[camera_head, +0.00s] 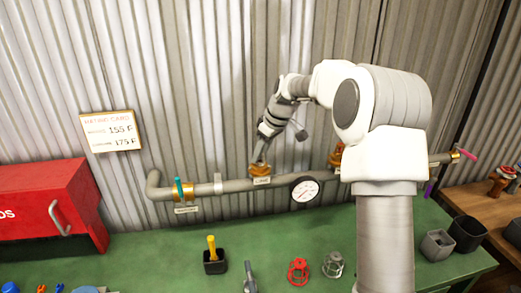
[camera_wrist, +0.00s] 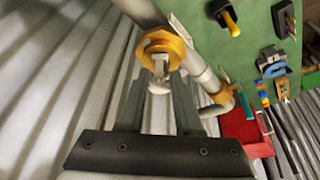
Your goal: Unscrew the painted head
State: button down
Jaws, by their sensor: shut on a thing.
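My gripper (camera_head: 262,154) reaches down to this fitting from above. In the wrist view its two fingers stand either side of the pale head, shut on it. The head is still at the fitting. The fingers hide much of it in the head view.
A gauge (camera_head: 304,189) hangs right of the fitting; a teal-handled valve (camera_head: 180,190) is at left.

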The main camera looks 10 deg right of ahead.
jog(key=shift+n, duration=0.7)
jog(key=shift+y, duration=0.3)
jog(key=shift+r+n+g+p, duration=0.2)
jog(key=shift+n+g+p, duration=0.2)
jog(key=shift+n+p, duration=0.6)
jog(key=shift+n+g+y+p, duration=0.4)
jog(key=shift+n+g+p, duration=0.1)
jog(key=shift+n+p, duration=0.6)
jog(key=shift+f+n+g+p, duration=0.2)
jog(key=shift+n+g+p, duration=0.15)
jog(key=shift+n, duration=0.45)
